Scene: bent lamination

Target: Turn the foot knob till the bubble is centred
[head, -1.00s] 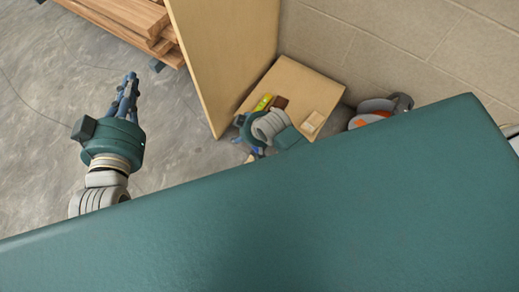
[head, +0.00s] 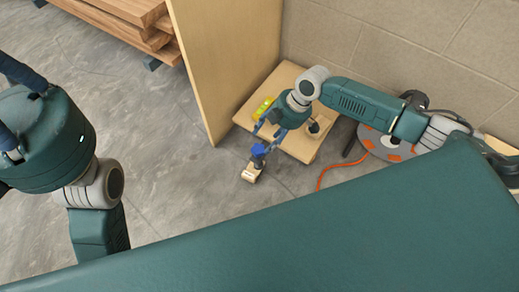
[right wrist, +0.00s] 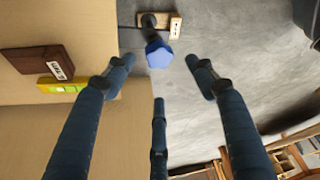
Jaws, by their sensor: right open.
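A blue faceted foot knob (head: 258,149) stands at the front corner of the low wooden platform (head: 308,151). It also shows in the right wrist view (right wrist: 159,54), on a dark stem above a small labelled wooden block (right wrist: 160,21). My right gripper (head: 268,130) is open beside the knob; in the right wrist view its three spread fingers (right wrist: 160,78) point toward it, apart from it. A yellow-green level (head: 263,107) lies on the platform and shows in the right wrist view (right wrist: 60,85); its bubble is too small to read. My left gripper (head: 12,135) is partly cut off at the left edge.
A tall wooden panel (head: 222,65) stands left of the platform, with stacked planks (head: 128,22) beyond. A dark brown labelled block (right wrist: 38,59) lies beside the level. A grey and orange round thing (head: 388,146) and orange cord lie right. Concrete floor left of the platform is clear.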

